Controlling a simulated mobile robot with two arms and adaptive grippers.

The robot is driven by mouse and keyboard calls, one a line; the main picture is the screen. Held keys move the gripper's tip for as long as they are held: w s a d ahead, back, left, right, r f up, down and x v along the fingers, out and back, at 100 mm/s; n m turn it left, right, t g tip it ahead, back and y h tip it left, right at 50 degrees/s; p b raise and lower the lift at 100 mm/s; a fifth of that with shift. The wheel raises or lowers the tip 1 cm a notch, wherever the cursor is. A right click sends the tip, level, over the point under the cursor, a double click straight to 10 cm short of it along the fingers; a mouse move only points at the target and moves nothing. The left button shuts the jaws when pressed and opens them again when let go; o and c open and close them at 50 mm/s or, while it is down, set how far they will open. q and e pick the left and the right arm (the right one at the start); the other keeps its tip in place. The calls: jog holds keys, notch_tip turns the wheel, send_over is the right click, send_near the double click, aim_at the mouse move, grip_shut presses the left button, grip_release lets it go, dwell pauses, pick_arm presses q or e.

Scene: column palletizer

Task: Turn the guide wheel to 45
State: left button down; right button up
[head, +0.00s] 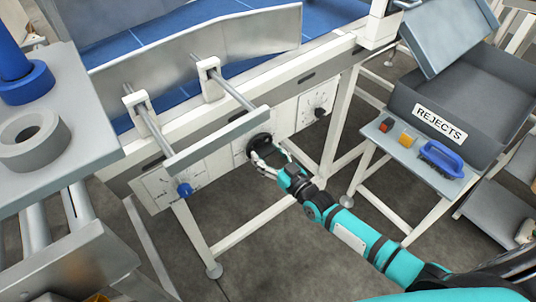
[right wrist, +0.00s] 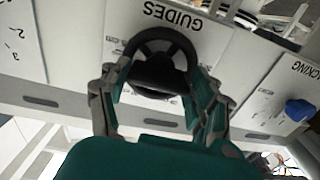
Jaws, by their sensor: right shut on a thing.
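The black guide wheel (head: 262,145) sits on a white panel on the side of the conveyor frame. In the right wrist view the guide wheel (right wrist: 162,62) is in front of a panel (right wrist: 205,40) marked "GUIDES", which appears upside down. My right gripper (head: 268,160) is at the wheel, with its fingers on both sides of the lower rim. In the right wrist view my right gripper (right wrist: 155,95) is shut on the wheel. The scale marks on the panel are too small to read. My left gripper is not in view.
A blue knob (head: 184,189) and another dial (head: 319,112) lie on either side of the wheel. A metal guide rail (head: 215,140) runs above it. A side table with a blue-handled tool (head: 440,158) and a "REJECTS" bin (head: 435,118) stand at the right.

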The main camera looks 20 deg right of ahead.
jog(key=o, duration=1.2)
jog(key=v, duration=1.2)
jog(key=s+d+f+g+h, duration=0.2)
jog(key=s+f, duration=0.2)
jog(key=f, duration=0.5)
jog(key=s+d+f+m+g+h, duration=0.1)
jog(key=s+f+g, duration=0.2)
jog(key=f, duration=0.7)
jog(key=s+d+f+g+h, duration=0.2)
jog(key=s+f, duration=0.2)
jog(key=f, duration=0.5)
jog(key=s+a+f+g, duration=0.1)
jog(key=s+f+g, duration=0.2)
jog(key=s, duration=0.6)
jog(key=s+a+f+g, duration=0.1)
jog(key=s+f+g, duration=0.2)
jog(key=s+f, duration=0.5)
jog(key=s+a+f+g+h, duration=0.1)
jog(key=s+f+g, duration=0.2)
jog(key=s, duration=0.8)
jog(key=shift+s+f+m, duration=0.15)
jog(key=shift+f, duration=0.5)
jog(key=shift+s+f+m, duration=0.15)
jog(key=shift+f, duration=0.45)
